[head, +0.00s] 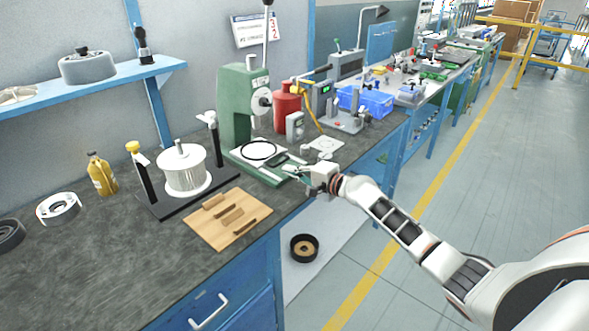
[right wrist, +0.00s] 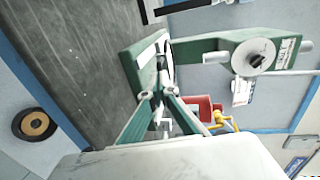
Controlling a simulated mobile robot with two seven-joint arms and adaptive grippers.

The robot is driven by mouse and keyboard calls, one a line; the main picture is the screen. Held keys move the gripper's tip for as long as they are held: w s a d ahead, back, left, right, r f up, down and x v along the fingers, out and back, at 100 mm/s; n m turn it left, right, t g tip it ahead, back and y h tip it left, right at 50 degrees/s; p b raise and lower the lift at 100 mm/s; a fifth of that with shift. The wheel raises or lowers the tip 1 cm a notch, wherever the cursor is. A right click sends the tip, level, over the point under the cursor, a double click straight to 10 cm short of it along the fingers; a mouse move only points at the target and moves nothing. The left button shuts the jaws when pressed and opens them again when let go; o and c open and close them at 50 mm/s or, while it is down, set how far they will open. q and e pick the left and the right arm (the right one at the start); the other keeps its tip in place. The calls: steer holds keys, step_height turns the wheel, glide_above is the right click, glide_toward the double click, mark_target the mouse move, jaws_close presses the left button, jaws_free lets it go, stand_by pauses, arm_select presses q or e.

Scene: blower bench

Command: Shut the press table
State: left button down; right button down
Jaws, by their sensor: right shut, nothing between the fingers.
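The green press (head: 236,105) stands on the bench, with a round white knob on its side and a lever rising above. Its low green table (head: 238,157) reaches toward the bench's front edge, with a black ring on its pale top. My right gripper (head: 290,170) is shut and empty at the table's front end; I cannot tell if it touches. In the right wrist view the green fingers (right wrist: 158,93) are close to the table's end (right wrist: 133,72), and the press (right wrist: 222,55) shows behind. My left gripper is not in view.
A red canister (head: 287,110), a gauge stand and a blue bin (head: 366,102) stand to the right. A black ring-shaped part (head: 304,248) lies below the bench edge.

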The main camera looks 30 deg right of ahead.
steer(key=p+v, duration=0.1)
steer(key=v, duration=0.9)
steer(key=shift+s+f, duration=0.1)
steer(key=s+a+f+n+g+h, duration=0.1)
steer(key=s+a+f+n+g, duration=0.1)
steer(key=s+a+f+n, duration=0.7)
steer(key=s+a+f+n+g+h, duration=0.1)
steer(key=s+a+f+n, duration=0.35)
steer(key=s+f, duration=0.85)
steer(key=s+a+f+n, duration=0.1)
steer(key=s+a+n, duration=0.1)
steer(key=s, duration=0.4)
steer(key=s+a+f+n+g+h, duration=0.1)
steer(key=s+a+n, duration=0.1)
steer(key=s, duration=0.4)
steer(key=shift+a+f+h, duration=0.3)
steer(key=shift+a, duration=0.15)
